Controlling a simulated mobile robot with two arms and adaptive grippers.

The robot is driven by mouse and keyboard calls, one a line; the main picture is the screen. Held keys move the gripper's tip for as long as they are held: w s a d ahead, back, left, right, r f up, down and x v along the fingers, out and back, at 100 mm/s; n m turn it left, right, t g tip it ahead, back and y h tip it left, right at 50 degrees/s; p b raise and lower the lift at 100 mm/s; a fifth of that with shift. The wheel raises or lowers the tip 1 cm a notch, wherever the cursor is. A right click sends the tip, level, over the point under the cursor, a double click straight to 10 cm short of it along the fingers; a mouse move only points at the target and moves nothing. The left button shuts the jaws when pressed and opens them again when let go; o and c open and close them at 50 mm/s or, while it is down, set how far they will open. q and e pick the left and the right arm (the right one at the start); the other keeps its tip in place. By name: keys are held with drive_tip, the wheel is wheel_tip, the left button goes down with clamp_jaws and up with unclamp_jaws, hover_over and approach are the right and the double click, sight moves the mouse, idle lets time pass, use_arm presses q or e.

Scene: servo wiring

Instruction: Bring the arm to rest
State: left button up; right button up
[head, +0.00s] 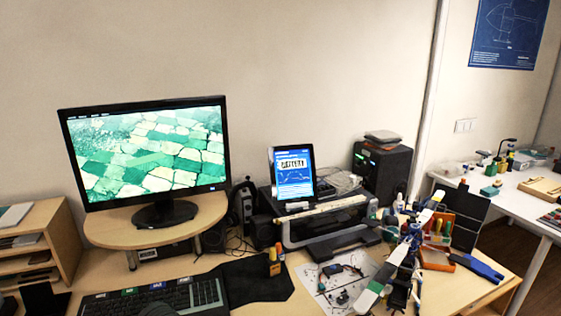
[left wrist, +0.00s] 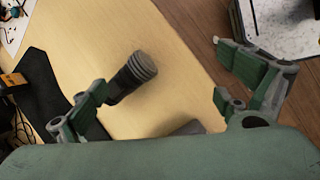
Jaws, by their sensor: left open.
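My left gripper (left wrist: 168,90) shows in the left wrist view, its green and grey fingers spread wide apart. It is over the wooden desk (left wrist: 165,35), near the desk's edge with the brown floor. A dark ribbed cylinder (left wrist: 135,74) shows between the fingers, by the left one; I cannot tell whether they touch. The left gripper cannot be made out in the head view. My right gripper is in neither view.
Behind stand a monitor (head: 150,150), a tablet (head: 293,172) and a printer (head: 325,220). An orange organizer (head: 436,258) stands at right. The desk is crowded there.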

use_arm(q)
drive_tip(key=s+f+m+t, duration=0.1)
drive_tip(key=s+f+m, duration=0.3)
drive_tip(key=s+m, duration=0.55)
drive_tip(key=s+a+m+y, duration=0.4)
drive_tip(key=s+a+m, duration=0.45)
drive_tip(key=s, duration=0.35)
wheel_tip(320, 180, down, 27)
drive_tip(key=s, duration=0.2)
drive_tip(key=s+a+f+g, duration=0.2)
drive_tip(key=s+f, duration=1.3)
drive_tip(key=s, duration=0.1)
drive_tip(key=shift+a, duration=0.4)
drive_tip(key=shift+f, duration=0.1)
drive_tip(key=shift+c, duration=0.7)
